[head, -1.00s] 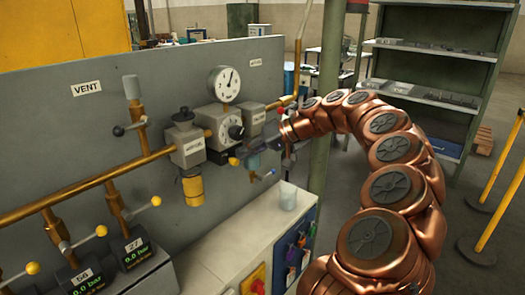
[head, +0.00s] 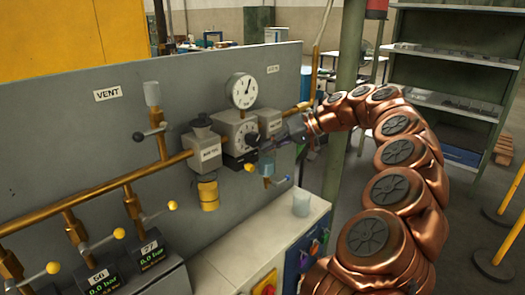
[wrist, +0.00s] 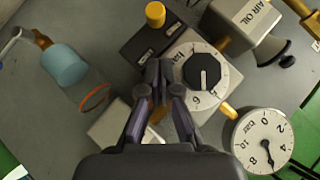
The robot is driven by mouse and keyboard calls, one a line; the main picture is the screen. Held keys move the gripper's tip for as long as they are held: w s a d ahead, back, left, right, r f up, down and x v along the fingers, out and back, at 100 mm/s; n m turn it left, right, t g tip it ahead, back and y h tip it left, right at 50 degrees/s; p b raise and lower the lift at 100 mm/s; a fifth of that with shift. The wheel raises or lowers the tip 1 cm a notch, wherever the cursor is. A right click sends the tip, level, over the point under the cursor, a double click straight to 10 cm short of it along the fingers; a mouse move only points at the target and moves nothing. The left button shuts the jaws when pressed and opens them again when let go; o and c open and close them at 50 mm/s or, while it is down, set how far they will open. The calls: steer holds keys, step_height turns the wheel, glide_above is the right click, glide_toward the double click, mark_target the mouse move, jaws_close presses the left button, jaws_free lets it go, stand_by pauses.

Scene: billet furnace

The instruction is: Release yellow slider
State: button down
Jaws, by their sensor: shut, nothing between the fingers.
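A yellow slider (wrist: 155,14), a short round knob, stands on a dark block beside the pressure regulator in the wrist view. It shows in the head view as a small yellow-orange knob (head: 249,167) below the regulator dial. My gripper (wrist: 158,68) is shut and empty, with both fingertips together. In the wrist view the tips lie over the edge of the dark block and the regulator, apart from the slider. In the head view my gripper (head: 261,151) is right of the slider. The fingers hide part of the regulator's lower left edge.
The regulator dial (wrist: 203,72) and pressure gauge (wrist: 262,141) are close to my fingers. A clear-bowled filter (wrist: 85,90) is left in the wrist view. The AIR OIL block (head: 204,148) and brass pipe (head: 105,191) are left in the head view. A cabinet (head: 265,252) stands below.

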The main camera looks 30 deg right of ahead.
steer(key=v, duration=0.9)
steer(key=shift+s+d+r, duration=0.15)
steer(key=shift+s+d, duration=0.05)
steer(key=shift+a, duration=0.1)
stand_by(0.4)
steer(key=s+a+n+g+h+p, duration=0.1)
steer(key=s+a+g, duration=0.2)
steer(key=a, duration=0.9)
steer(key=s+a+n+g, duration=0.2)
steer(key=s+a, duration=0.2)
steer(key=a, duration=0.9)
steer(key=s+a+f+g+h, duration=0.2)
steer(key=s+a+f+h, duration=0.1)
steer(key=s+f, duration=0.3)
steer(key=s+a+f+g+h, duration=0.1)
steer(key=s+a+f+h, duration=0.2)
steer(key=s, duration=0.6)
steer(key=s+d+f+m+h, duration=0.1)
steer(key=s+d+f, duration=0.1)
steer(key=s+f, duration=0.3)
steer(key=s+d+f+m+g+h+p, duration=0.1)
steer(key=s+d+f, duration=0.2)
steer(key=s+f, duration=0.2)
steer(key=shift+s+d+m+h, duration=0.3)
steer(key=shift+s, duration=0.65)
